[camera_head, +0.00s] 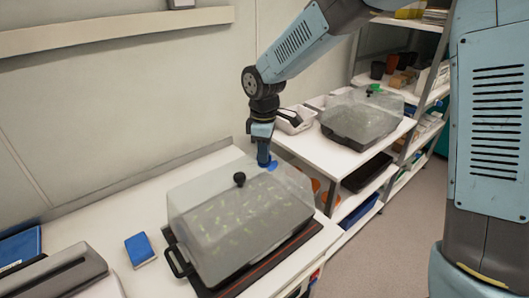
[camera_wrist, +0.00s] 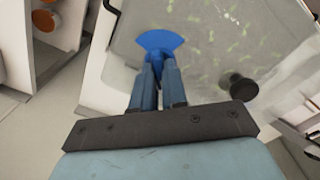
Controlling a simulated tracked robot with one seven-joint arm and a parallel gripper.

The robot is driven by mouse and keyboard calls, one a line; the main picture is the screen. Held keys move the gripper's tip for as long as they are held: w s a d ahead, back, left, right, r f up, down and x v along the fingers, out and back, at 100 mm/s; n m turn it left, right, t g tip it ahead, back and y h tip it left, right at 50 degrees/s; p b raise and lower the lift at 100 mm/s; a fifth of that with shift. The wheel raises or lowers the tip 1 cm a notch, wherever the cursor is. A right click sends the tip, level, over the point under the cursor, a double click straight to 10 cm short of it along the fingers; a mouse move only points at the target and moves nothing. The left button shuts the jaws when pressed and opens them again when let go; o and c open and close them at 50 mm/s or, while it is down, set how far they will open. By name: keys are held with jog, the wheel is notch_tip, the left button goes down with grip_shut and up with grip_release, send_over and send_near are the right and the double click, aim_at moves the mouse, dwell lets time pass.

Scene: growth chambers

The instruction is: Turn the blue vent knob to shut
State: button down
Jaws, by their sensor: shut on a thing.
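The blue vent knob (camera_wrist: 160,41) is a fan-shaped disc on top of a clear propagator dome (camera_head: 203,200). It also shows in the head view (camera_head: 272,166) near the dome's far right end. My gripper (camera_wrist: 158,75) points down at the knob with its blue fingers close together, shut on it. In the head view my gripper (camera_head: 263,155) stands upright over the knob. The fingers hide part of the knob. A black round knob (camera_head: 239,179) sits on the dome's middle and shows in the wrist view (camera_wrist: 240,87).
The dome stands on a dark tray with a black handle (camera_head: 178,262) on a white bench. A blue sponge-like block (camera_head: 140,249) lies to its left. A second dome (camera_head: 362,110) with a green knob stands on a bench behind. Shelves stand at the back right.

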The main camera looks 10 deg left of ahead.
jog(key=shift+n, duration=0.5)
jog(key=c, duration=1.1)
grip_release()
jog(key=shift+c, duration=0.2)
jog(key=shift+r, duration=0.1)
notch_tip(320, 180, up, 14)
jog(key=shift+f, duration=0.25)
jog(key=s+d+r+m+t, duration=0.15)
jog(key=s+d+m, duration=0.3)
jog(key=d, duration=0.45)
jog(key=s+d+r+m+t, duration=0.1)
jog(key=s+d+r+m, duration=0.3)
jog(key=d, duration=0.6)
jog(key=s+d+r+m+t, duration=0.1)
jog(key=s+d+m+t, duration=0.1)
jog(key=d+m, duration=0.5)
jog(key=s+d+f+m+t, duration=0.1)
jog(key=s+d+f+m, duration=0.1)
jog(key=s+d, duration=0.5)
jog(key=shift+s+d+m, duration=0.4)
jog(key=shift+d+m, duration=0.35)
jog(key=shift+d, duration=0.4)
